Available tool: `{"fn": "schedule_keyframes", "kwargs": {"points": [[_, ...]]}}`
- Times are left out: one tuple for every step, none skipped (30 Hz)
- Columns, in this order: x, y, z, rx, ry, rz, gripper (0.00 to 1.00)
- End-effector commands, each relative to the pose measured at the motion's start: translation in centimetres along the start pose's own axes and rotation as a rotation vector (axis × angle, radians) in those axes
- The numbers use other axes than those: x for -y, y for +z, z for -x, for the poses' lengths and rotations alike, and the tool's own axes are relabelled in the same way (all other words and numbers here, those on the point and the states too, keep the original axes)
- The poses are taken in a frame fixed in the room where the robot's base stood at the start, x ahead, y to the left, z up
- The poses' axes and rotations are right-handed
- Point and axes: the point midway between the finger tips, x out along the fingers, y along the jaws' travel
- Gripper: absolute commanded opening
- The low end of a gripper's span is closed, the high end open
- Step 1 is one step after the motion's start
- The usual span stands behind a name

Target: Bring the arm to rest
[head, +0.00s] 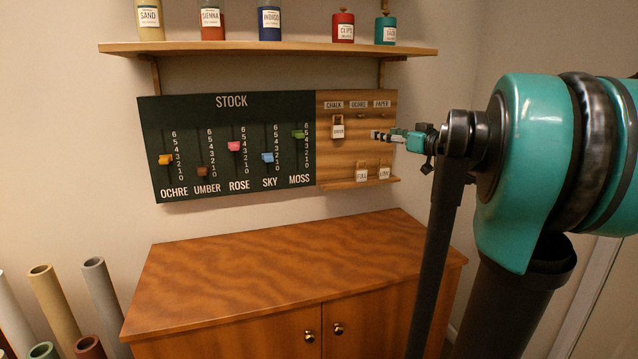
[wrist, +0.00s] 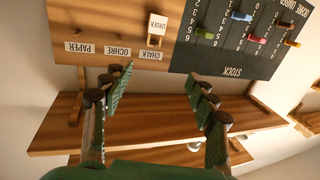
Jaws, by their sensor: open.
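My gripper (head: 377,136) is open and empty in front of the right part of the wooden tag board (head: 350,110). In the wrist view, my gripper (wrist: 160,82) shows its two green fingers spread wide with nothing between them. A white tag marked ORDER (head: 338,128) hangs under the CHALK label, left of my gripper. It also shows upside down in the wrist view (wrist: 158,25). My fingers look apart from the tag and the board.
Two tags (head: 362,174) sit low on the board by its ledge. The dark STOCK board (head: 225,150) with coloured sliders is to the left. A shelf (head: 270,48) with jars runs above. The cabinet top (head: 280,265) is clear. Upright tubes (head: 100,285) stand at lower left.

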Motion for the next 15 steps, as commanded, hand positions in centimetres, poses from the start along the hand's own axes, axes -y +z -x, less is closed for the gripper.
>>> {"fn": "schedule_keyframes", "kwargs": {"points": [[0.5, 0.6, -0.1, 0.014, -0.008, -0.006, 0.58], [0.8, 0.9, -0.1, 0.022, -0.012, -0.010, 0.58], [1.2, 1.5, -0.1, 0.035, -0.018, -0.016, 0.58], [1.5, 1.9, -0.1, 0.044, -0.022, -0.021, 0.58], [1.8, 2.3, -0.1, 0.054, -0.026, -0.025, 0.58], [2.1, 2.9, 0.0, 0.068, -0.031, -0.032, 0.58], [2.5, 3.4, 0.0, 0.080, -0.035, -0.038, 0.58], [2.9, 3.9, 0.0, 0.093, -0.039, -0.044, 0.58], [3.3, 4.6, 0.1, 0.109, -0.044, -0.051, 0.58], [3.8, 5.3, 0.2, 0.126, -0.049, -0.060, 0.58], [4.2, 5.9, 0.2, 0.142, -0.053, -0.066, 0.58], [4.8, 6.9, 0.3, 0.165, -0.060, -0.077, 0.58], [5.4, 7.6, 0.5, 0.184, -0.065, -0.086, 0.58], [5.9, 8.4, 0.6, 0.205, -0.069, -0.094, 0.58], [6.6, 9.6, 0.8, 0.234, -0.074, -0.106, 0.58]]}}
